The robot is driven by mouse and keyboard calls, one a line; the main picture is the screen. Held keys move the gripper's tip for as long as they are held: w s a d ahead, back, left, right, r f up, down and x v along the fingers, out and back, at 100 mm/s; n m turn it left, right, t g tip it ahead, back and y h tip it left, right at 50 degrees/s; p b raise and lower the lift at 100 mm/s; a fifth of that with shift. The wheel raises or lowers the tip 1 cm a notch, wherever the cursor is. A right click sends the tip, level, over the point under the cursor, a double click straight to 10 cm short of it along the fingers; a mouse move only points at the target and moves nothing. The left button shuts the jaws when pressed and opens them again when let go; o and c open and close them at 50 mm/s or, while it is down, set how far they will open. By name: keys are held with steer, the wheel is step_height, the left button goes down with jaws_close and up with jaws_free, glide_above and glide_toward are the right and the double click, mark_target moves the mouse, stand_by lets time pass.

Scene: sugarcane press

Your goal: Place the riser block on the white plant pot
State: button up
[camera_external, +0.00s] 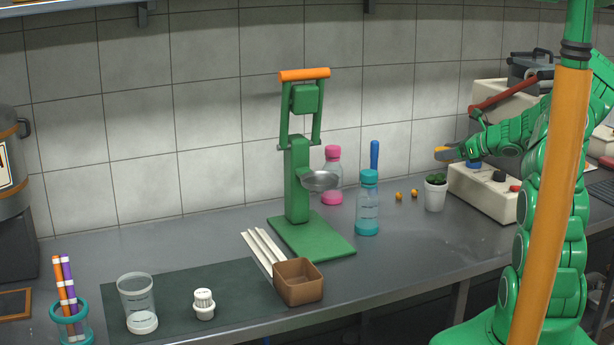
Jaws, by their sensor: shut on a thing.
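The white plant pot (435,197) stands upright on the counter, with a small green plant in its top. My green gripper (455,151) is at the right, above the pot and slightly to its right. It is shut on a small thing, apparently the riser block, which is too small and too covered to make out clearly. Orange and grey show at the gripper's tip. A gap shows between the gripper and the plant.
A pale machine (482,192) with knobs stands close right of the pot. Two small orange items (406,195) and a teal-capped bottle (368,205) are to its left. A green press (299,180) stands mid-counter. The counter in front of the pot is clear.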

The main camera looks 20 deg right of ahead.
glide_above(441, 183)
steer(key=shift+f, duration=2.8)
steer(key=shift+w+f, duration=0.15)
steer(key=shift+f, duration=1.4)
steer(key=shift+f, duration=0.1)
steer(key=o, duration=1.1)
steer(key=shift+c, duration=0.2)
